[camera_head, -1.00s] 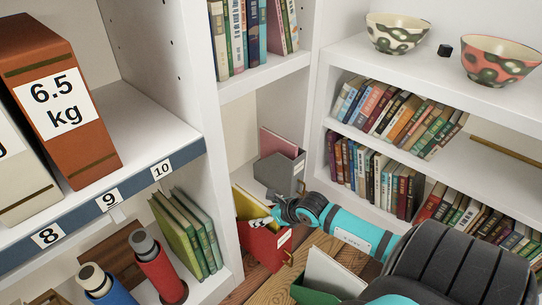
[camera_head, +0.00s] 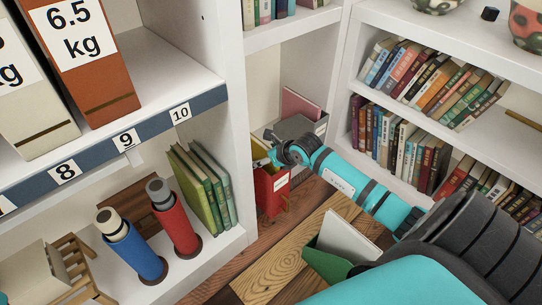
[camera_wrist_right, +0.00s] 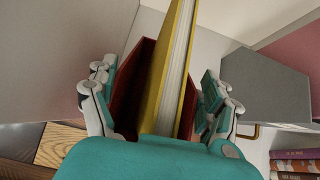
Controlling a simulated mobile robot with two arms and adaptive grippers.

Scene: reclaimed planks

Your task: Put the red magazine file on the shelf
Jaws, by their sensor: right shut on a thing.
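The red magazine file (camera_head: 269,192), with a yellow book in it, is low down by the corner of the white shelving in the head view. I cannot tell whether it rests on the floor or is just above it. My right gripper (camera_head: 272,150) is at its top. In the right wrist view, my right gripper's fingers (camera_wrist_right: 160,105) are on both sides of the red file (camera_wrist_right: 134,88), around the yellow book (camera_wrist_right: 173,60). The white shelf (camera_head: 160,70) with a blue numbered edge is at the left. My left gripper is out of view.
A grey magazine file (camera_head: 300,130) stands just behind the red one. A green file (camera_head: 325,262) with white contents is on the wooden floor (camera_head: 275,265). Green books (camera_head: 200,190), a red bottle (camera_head: 175,220) and a blue bottle (camera_head: 132,250) fill the lower left compartment. Bookshelves (camera_head: 345,95) stand behind.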

